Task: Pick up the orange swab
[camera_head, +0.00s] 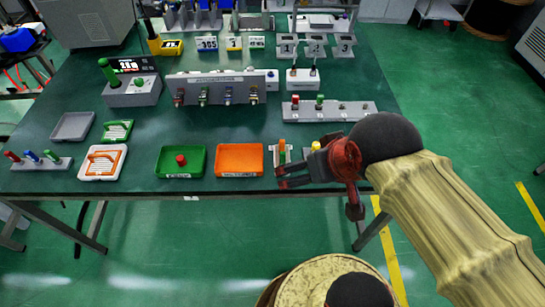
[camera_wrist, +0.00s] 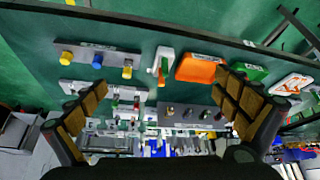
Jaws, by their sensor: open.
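A slim orange piece, which looks like the orange swab (camera_head: 282,145), stands in a small white holder (camera_head: 288,156) near the table's front edge. In the wrist view the orange swab (camera_wrist: 162,72) and its white holder (camera_wrist: 166,54) lie between and beyond my finger lines. My gripper (camera_head: 281,176) is open and empty, just in front of the holder in the head view. In the wrist view my two fingers (camera_wrist: 158,90) are spread wide, with nothing between them. I cannot tell its exact height above the table.
A grey rack (camera_head: 345,112) stands behind.

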